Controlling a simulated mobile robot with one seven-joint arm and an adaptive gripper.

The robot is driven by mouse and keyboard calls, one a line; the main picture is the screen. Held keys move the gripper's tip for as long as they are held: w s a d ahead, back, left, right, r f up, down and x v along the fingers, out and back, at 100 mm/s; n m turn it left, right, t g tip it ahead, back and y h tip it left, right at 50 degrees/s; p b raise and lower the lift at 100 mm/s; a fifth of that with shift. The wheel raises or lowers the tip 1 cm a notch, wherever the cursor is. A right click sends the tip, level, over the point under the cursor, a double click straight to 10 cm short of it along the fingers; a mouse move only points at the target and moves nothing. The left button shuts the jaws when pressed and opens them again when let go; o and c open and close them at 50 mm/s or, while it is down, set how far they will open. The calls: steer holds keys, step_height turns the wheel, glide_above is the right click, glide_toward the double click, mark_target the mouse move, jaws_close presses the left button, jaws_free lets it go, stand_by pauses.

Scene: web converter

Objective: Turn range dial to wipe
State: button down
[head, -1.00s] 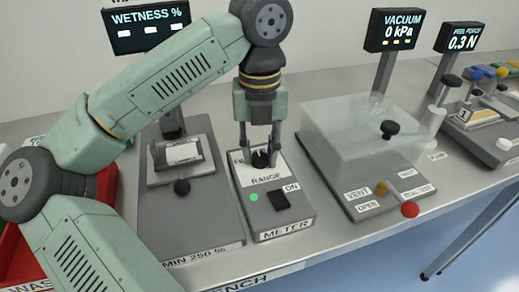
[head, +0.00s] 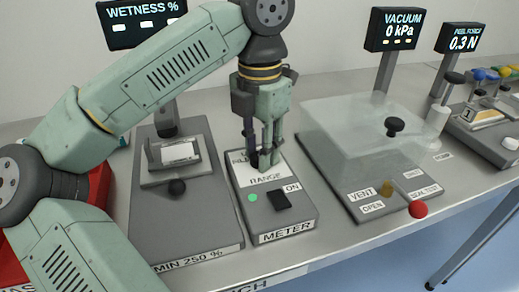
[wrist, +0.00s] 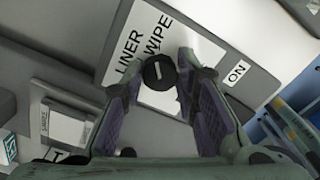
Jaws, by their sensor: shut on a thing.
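The range dial (wrist: 158,73) is a round black knob with a light pointer line, on the white plate of the meter (head: 283,226). In the wrist view the label LINER (wrist: 130,69) lies to its left and WIPE (wrist: 157,35) above it. The pointer line stands nearly upright in that view, its upper end roughly toward WIPE; its exact aim is hard to tell. My gripper (head: 263,163) is over the dial, pointing down, with its fingers (wrist: 160,77) on both sides of the knob, shut on it. The fingers hide most of the dial in the head view.
A green button (head: 253,197) and a black ON switch (head: 281,200) sit in front of the dial. A wetness tester (head: 185,222) stands to the left. A clear vacuum chamber (head: 350,140) with a red-knobbed lever (head: 418,209) stands close on the right.

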steer(key=shift+m, duration=0.8)
steer(key=c, duration=1.2)
jaws_free()
steer(key=shift+c, duration=0.2)
step_height(320, 180, up, 12)
